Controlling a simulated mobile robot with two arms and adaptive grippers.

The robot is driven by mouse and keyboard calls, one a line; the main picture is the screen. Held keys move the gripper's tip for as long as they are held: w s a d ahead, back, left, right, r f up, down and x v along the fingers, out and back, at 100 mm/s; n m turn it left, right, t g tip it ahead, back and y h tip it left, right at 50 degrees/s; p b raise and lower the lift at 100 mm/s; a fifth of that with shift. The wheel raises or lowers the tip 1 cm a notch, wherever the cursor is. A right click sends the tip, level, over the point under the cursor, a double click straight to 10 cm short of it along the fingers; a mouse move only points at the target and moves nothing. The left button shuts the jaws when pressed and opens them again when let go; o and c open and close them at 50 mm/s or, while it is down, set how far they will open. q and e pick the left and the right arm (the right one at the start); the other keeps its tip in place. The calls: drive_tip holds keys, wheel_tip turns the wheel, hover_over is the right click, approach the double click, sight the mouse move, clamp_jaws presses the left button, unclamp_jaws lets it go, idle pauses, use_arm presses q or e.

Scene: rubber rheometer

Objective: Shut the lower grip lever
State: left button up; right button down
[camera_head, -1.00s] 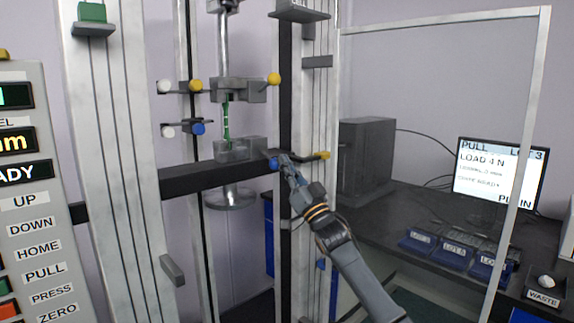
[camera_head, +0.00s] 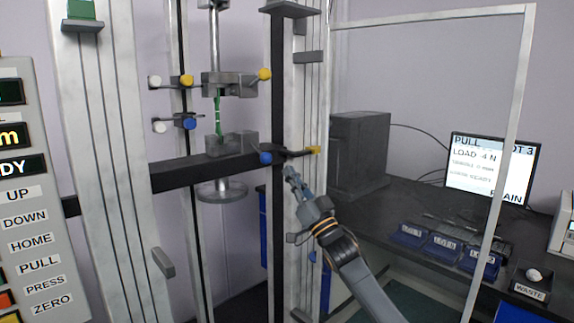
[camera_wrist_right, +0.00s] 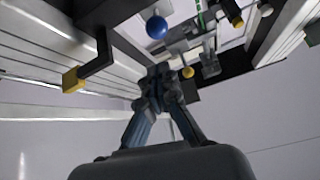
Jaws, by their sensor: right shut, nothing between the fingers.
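The lower grip (camera_head: 232,146) is a grey block on the dark crossbeam, with a green strip (camera_head: 218,116) standing between it and the upper grip (camera_head: 229,84). A lever with a blue ball (camera_head: 265,157) sits at the lower grip's right, against the beam. My right gripper (camera_head: 289,173) is shut and empty, just below and right of the blue ball, apart from it in the head view. In the right wrist view the blue ball (camera_wrist_right: 156,27) is beyond the closed fingertips (camera_wrist_right: 160,74). My left gripper is not in view.
A dark bracket with a yellow tip (camera_head: 314,150) juts out by the right column, close above my gripper. White and blue knobs (camera_head: 189,124) stand left of the strip. A bench with a monitor (camera_head: 490,168) and blue trays (camera_head: 441,246) is at the right.

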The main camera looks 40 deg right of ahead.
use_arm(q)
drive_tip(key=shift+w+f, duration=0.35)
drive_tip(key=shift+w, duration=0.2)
use_arm(e)
drive_tip(key=shift+v, duration=1.5)
drive_tip(key=shift+w+d+f, duration=0.1)
drive_tip(key=shift+f, duration=0.05)
